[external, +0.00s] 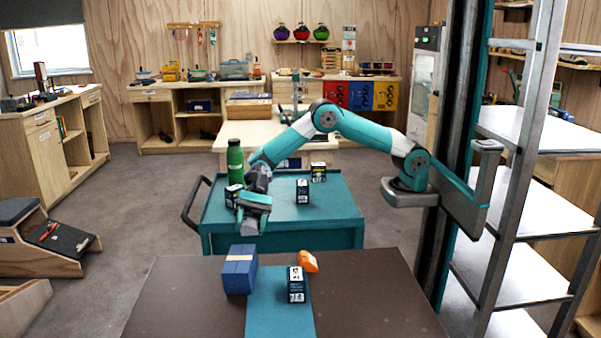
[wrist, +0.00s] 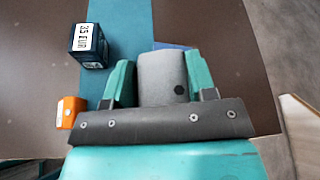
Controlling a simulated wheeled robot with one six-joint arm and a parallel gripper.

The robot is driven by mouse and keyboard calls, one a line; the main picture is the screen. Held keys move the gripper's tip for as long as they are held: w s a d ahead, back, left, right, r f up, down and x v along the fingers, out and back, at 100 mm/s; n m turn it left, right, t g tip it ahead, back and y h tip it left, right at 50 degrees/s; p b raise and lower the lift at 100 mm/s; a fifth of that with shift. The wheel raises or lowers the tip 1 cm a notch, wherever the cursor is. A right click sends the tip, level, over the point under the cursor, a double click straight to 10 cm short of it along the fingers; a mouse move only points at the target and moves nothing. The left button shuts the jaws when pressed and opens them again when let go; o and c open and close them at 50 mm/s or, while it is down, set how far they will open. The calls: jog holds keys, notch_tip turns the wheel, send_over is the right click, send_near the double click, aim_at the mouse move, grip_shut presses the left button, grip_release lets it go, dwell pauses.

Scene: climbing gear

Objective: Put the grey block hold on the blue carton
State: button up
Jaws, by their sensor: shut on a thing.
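My gripper (wrist: 160,85) is shut on the grey block hold (wrist: 165,78), which sits between its two teal fingers in the wrist view. In the external view my gripper (external: 252,208) is in the air, above and a little behind the blue carton (external: 238,275). The carton stands on the brown table, left of a teal strip. In the wrist view only a blue sliver of the carton (wrist: 172,46) shows past the hold. The hold covers the rest of it.
A dark labelled box (external: 297,284) stands on the teal strip (external: 270,318), and an orange hold (external: 308,261) lies near it. Behind is a teal cart (external: 330,210) with a green bottle (external: 235,160) and several dark boxes. A metal rack stands at the right.

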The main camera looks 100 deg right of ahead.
aim_at(253, 250)
notch_tip(253, 250, up, 14)
jog(key=b, duration=0.1)
jog(key=shift+n, duration=0.3)
notch_tip(253, 250, down, 20)
jog(key=shift+s+r+b, duration=0.1)
jog(key=shift+b, duration=0.75)
jog(key=o, duration=1)
